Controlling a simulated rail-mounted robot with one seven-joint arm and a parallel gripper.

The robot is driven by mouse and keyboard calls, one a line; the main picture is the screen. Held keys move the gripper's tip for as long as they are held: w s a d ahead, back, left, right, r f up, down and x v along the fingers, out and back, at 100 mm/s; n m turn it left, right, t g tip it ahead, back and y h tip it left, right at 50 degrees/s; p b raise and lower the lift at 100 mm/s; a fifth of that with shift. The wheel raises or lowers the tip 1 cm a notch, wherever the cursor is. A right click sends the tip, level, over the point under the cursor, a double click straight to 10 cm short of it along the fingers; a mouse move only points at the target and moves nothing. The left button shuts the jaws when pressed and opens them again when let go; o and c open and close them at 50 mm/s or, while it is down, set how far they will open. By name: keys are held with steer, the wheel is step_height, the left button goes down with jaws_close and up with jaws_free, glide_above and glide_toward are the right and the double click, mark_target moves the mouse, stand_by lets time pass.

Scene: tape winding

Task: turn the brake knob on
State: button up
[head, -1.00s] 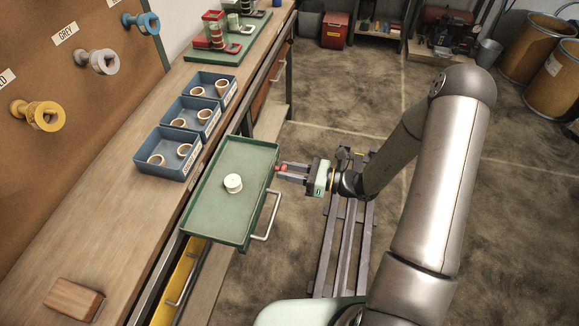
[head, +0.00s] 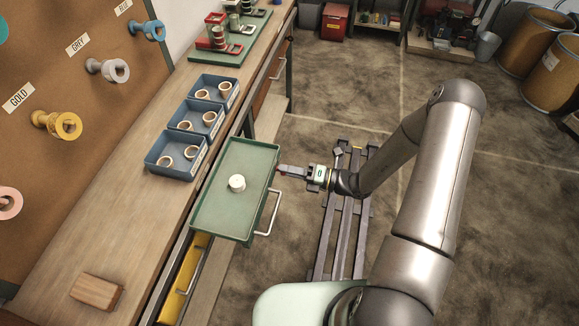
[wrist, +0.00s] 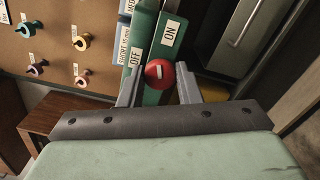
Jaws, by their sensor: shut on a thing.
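The red brake knob (wrist: 160,73) is on the green side of the cart, between an OFF label (wrist: 135,62) at its left and an ON label (wrist: 170,32) above right in the wrist view. A short white mark shows on its face; I cannot tell which label it points to. My gripper (wrist: 159,80) has a finger on each side of the knob and is shut on it. In the head view my gripper (head: 281,170) meets the right side of the green tray cart (head: 218,222), and the knob is mostly hidden there.
A white round piece (head: 237,183) sits on the tray. A metal handle (head: 270,213) sticks out just below my gripper. Blue bins (head: 171,165) with rings and a wooden block (head: 97,291) lie on the bench at left.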

steer(key=shift+m+p, duration=0.75)
steer(key=shift+m, duration=1.35)
steer(key=o, duration=1)
steer(key=shift+c, duration=0.2)
steer(key=shift+d, duration=0.1)
steer(key=b+v, duration=0.2)
steer(key=v, duration=1.5)
steer(key=shift+b, duration=0.4)
steer(key=shift+s+d+r, duration=0.1)
